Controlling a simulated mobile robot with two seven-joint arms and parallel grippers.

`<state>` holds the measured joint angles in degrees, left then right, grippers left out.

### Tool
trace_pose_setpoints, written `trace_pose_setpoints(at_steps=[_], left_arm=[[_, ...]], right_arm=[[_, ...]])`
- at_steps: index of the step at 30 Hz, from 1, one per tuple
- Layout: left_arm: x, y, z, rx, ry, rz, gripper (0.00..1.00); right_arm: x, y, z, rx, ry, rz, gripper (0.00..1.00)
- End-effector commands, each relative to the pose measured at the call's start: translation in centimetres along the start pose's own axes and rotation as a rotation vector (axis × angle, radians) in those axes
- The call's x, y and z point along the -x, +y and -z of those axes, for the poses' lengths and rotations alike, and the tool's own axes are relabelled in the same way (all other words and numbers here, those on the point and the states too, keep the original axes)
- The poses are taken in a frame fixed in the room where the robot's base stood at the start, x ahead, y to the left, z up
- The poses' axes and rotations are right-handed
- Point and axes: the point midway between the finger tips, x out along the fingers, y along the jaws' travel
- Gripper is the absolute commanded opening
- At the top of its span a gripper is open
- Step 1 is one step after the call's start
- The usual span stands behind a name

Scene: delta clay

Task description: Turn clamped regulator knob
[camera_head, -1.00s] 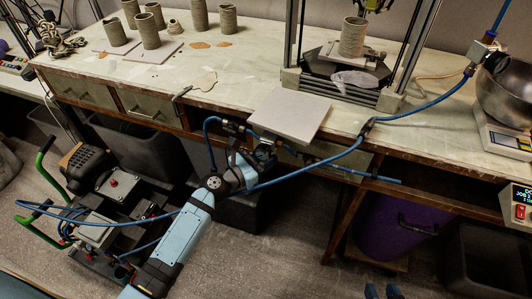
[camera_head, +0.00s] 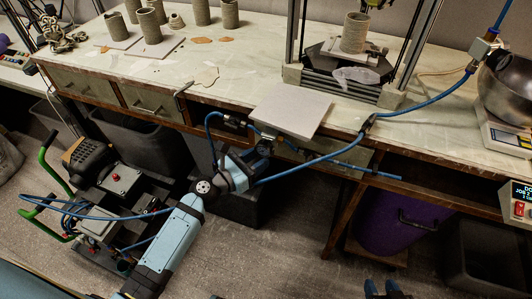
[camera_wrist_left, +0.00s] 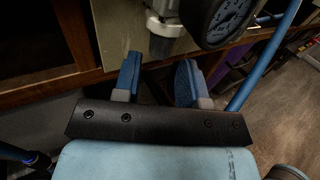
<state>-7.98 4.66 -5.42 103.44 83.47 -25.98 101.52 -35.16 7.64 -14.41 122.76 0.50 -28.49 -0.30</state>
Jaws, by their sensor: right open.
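The regulator hangs at the bench's front edge beneath a pale board; its round dial gauge (camera_head: 266,147) shows in the head view. My left gripper (camera_head: 252,165) is just below the regulator. In its wrist view its blue-padded fingers (camera_wrist_left: 157,72) are apart, with the knob beyond the gap and no contact visible. My right gripper (camera_head: 382,288) is open at the bottom edge of the head view, away from the regulator.
The pale board (camera_head: 291,109) overhangs the bench edge. A blue hose (camera_head: 330,154) runs past my left gripper. Clay cylinders (camera_head: 149,24) stand on the bench (camera_head: 235,55). A compressor cart (camera_head: 112,205) stands at lower left, and a purple bin (camera_head: 395,225) under the bench.

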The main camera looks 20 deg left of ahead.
Motion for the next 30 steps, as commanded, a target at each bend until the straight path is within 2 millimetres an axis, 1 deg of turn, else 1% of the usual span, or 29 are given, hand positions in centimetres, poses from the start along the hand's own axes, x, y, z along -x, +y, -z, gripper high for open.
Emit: trace_pose_setpoints(at_steps=[1, 6, 9, 12, 15, 18, 25, 26, 27, 30], left_arm=[[1.4, 0.0, 0.1, 0.001, 0.003, 0.000, 0.38], [5.3, -0.1, 0.2, 0.001, 0.003, 0.001, 0.38], [7.3, -0.1, 0.2, 0.001, 0.003, 0.001, 0.38], [8.7, -0.1, 0.1, 0.001, 0.002, 0.001, 0.38], [9.5, 0.0, 0.1, 0.001, 0.001, 0.001, 0.38], [10.0, 0.0, 0.0, 0.000, 0.000, 0.001, 0.38], [10.0, 0.0, 0.0, 0.000, 0.000, 0.001, 0.38], [10.0, 0.0, 0.0, 0.000, 0.000, 0.001, 0.38], [10.0, 0.0, 0.0, -0.001, 0.001, 0.001, 0.38], [10.1, -0.2, 0.1, -0.033, 0.011, 0.003, 0.38]], right_arm=[[0.0, 0.0, 0.0, 0.000, 0.000, 0.000, 0.43], [-0.1, 0.0, -0.2, -0.001, 0.000, 0.000, 0.43], [-0.1, 0.0, -0.2, -0.002, 0.001, 0.001, 0.43], [-0.1, 0.0, -0.2, -0.003, 0.003, 0.002, 0.43], [-0.1, -0.1, -0.1, -0.003, 0.006, 0.002, 0.43], [0.0, -0.1, 0.1, -0.004, 0.010, 0.003, 0.43], [0.0, -0.1, 0.2, -0.004, 0.011, 0.003, 0.43], [0.0, -0.1, 0.2, -0.004, 0.010, 0.003, 0.45], [-0.1, -0.1, -0.1, -0.003, 0.006, 0.004, 0.53], [-0.1, -0.1, -0.1, 0.000, 0.002, 0.004, 0.53]])
